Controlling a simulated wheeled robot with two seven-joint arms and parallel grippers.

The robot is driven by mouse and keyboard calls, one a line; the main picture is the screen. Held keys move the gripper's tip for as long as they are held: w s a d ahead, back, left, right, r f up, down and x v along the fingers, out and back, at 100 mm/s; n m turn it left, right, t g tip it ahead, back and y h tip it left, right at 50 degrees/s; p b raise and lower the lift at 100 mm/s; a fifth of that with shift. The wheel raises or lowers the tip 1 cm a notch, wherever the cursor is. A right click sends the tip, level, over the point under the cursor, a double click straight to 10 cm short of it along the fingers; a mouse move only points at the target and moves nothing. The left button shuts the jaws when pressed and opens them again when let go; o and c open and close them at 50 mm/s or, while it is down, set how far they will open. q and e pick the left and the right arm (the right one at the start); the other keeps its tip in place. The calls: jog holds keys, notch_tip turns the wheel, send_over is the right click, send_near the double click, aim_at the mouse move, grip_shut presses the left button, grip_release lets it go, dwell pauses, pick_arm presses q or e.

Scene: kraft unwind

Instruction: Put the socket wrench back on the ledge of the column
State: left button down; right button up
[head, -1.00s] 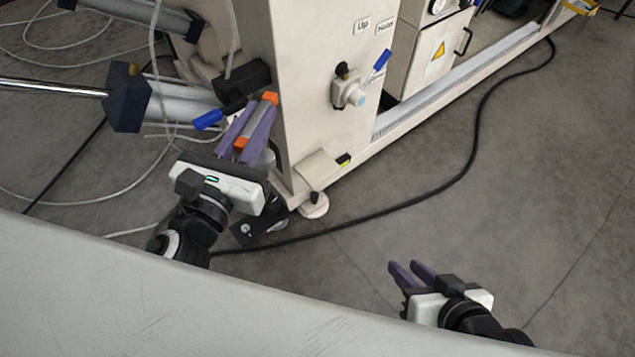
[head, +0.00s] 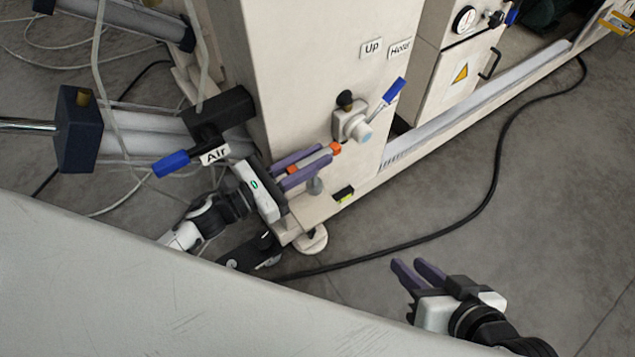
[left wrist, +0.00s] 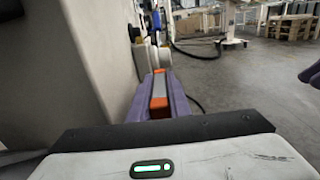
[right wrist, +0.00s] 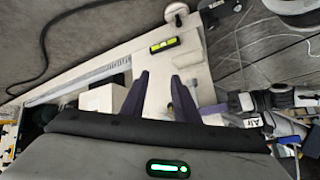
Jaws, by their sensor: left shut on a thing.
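My left gripper (head: 322,156) is shut on a grey tool with orange ends, which I take to be the socket wrench (head: 312,158). The wrench lies lengthwise between the purple fingers, and one orange end shows past the fingertips. It also shows in the left wrist view (left wrist: 159,92). The gripper is in front of the cream column (head: 310,70), above the ledge (head: 318,206) at its foot; whether the wrench touches anything is not clear. My right gripper (head: 409,264) is open and empty over the floor, its fingers apart in the right wrist view (right wrist: 160,90).
A small black and yellow level (head: 344,194) sits on the ledge. A valve with a blue lever (head: 352,122) juts from the column just above the wrench. A blue-handled Air valve (head: 172,164) is left of my left gripper. A black cable (head: 440,222) crosses the open floor.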

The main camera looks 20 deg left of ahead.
aim_at(313, 181)
pick_arm(q)
notch_tip(313, 181, down, 4)
jog(key=shift+s+r+b, duration=0.1)
jog(key=shift+s+b, duration=0.05)
jog(key=shift+b, duration=0.5)
notch_tip(313, 181, down, 3)
jog(key=shift+f+b, duration=0.1)
jog(key=shift+b, duration=0.75)
jog(key=shift+f, duration=0.35)
jog(key=shift+r, duration=0.1)
jog(key=shift+f, duration=0.2)
jog(key=c, duration=2)
grip_release()
jog(key=o, duration=0.3)
pick_arm(e)
jog(key=a+r, duration=0.1)
jog(key=a+r+t+y, duration=0.1)
jog(key=r, duration=0.1)
jog(key=shift+w+a+r+t+y, duration=0.1)
jog(key=shift+w+r+t+y, duration=0.05)
jog(key=shift+t+y, duration=0.15)
pick_arm(q)
jog(key=shift+o, duration=0.2)
pick_arm(e)
jog(key=shift+r, duration=0.1)
